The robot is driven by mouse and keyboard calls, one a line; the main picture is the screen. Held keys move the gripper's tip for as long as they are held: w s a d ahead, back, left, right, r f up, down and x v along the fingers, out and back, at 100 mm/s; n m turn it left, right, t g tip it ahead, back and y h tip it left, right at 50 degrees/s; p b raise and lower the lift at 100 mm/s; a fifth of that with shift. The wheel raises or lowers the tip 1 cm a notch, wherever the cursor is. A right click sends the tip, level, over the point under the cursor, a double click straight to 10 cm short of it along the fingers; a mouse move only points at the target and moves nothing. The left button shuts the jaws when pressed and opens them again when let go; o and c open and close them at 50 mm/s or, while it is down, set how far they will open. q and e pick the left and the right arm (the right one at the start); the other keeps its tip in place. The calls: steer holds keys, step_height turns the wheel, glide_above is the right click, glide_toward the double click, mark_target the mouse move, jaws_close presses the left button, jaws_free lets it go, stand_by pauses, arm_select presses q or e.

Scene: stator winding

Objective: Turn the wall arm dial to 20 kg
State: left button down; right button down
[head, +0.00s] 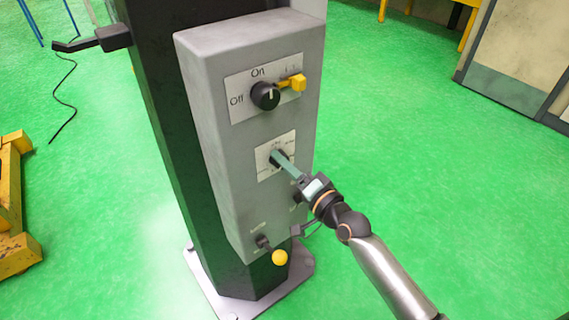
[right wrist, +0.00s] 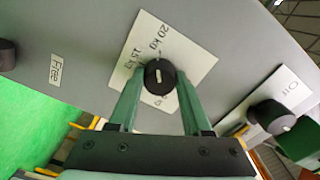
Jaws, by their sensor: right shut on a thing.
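The dial (head: 276,157) is a small black round knob on a white label plate, in the middle of the grey control box. In the right wrist view the dial (right wrist: 159,74) has a short white mark on its face, and the plate (right wrist: 190,48) reads 20 kg and 15 kg, with another marking partly hidden. The exact value the mark points to is hard to tell. My right gripper (head: 283,163) has its green fingers shut on the dial, one on each side. My left gripper is not in view.
Above is an On/Off knob (head: 265,96) with a yellow tab (head: 297,82); it also shows in the right wrist view (right wrist: 272,116). The grey box (head: 215,130) is on a dark column. A lower knob (head: 263,242) and a yellow ball (head: 279,258) are below. Green floor lies around.

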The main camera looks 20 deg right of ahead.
steer(key=shift+m, duration=0.7)
steer(key=shift+c, duration=1.7)
jaws_free()
steer(key=b+v, duration=0.2)
steer(key=v, duration=1)
steer(key=shift+s, duration=0.25)
